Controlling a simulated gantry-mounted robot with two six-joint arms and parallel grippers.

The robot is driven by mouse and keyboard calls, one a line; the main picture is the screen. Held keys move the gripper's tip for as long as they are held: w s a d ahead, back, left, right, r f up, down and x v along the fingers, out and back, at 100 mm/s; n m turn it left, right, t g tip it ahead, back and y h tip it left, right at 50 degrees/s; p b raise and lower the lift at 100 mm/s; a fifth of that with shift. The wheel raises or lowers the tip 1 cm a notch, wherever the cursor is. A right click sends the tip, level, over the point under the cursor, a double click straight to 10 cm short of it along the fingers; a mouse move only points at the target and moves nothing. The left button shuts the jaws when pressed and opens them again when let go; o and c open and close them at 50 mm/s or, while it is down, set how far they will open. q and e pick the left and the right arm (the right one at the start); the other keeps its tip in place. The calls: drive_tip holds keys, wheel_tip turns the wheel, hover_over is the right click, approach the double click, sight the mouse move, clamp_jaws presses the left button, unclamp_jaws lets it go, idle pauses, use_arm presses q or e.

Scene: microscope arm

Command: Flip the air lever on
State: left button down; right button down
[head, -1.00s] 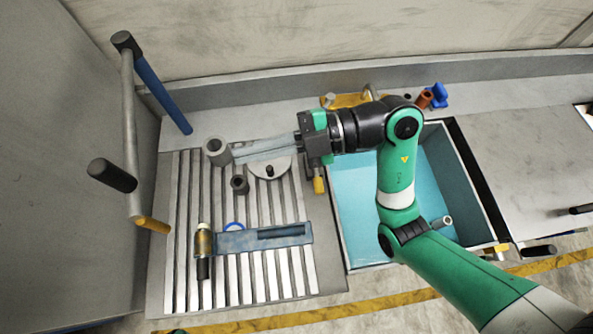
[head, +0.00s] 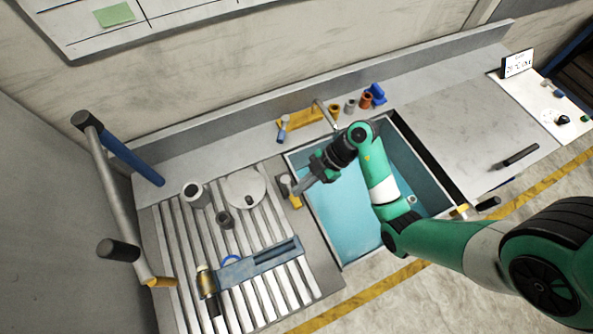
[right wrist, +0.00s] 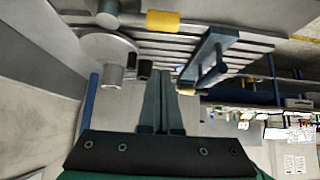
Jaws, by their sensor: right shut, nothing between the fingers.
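I cannot tell for sure which part is the air lever. A small yellow-tipped lever (head: 293,200) sits on the strip between the slotted rack and the sink. My right gripper (head: 298,191) points down-left with its fingertips beside or above this lever; I cannot tell whether they touch. In the right wrist view the gripper (right wrist: 164,72) is shut and empty, and a yellow block (right wrist: 163,22) lies beyond its tips. My left gripper is not in view.
The blue sink (head: 340,225) is under my right arm. A slotted rack (head: 185,245) holds a blue bar (head: 262,262), a grey cup (head: 195,194) and a round disc (head: 244,188). A yellow bracket with a tap (head: 300,117) stands behind. A post with a blue handle (head: 130,157) rises at left.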

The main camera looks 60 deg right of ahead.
sight(293, 202)
drive_tip(key=b+x, duration=0.2)
drive_tip(key=x, duration=0.7)
drive_tip(key=shift+s+b, duration=0.1)
drive_tip(key=shift+b, duration=0.25)
drive_tip(key=shift+s+d+f, duration=0.15)
drive_tip(key=shift+d+f, duration=0.15)
drive_tip(key=shift+d, duration=0.05)
drive_tip(key=shift+s+d+f, duration=0.15)
drive_tip(key=shift+s+d, duration=0.75)
drive_tip(key=shift+d, duration=0.3)
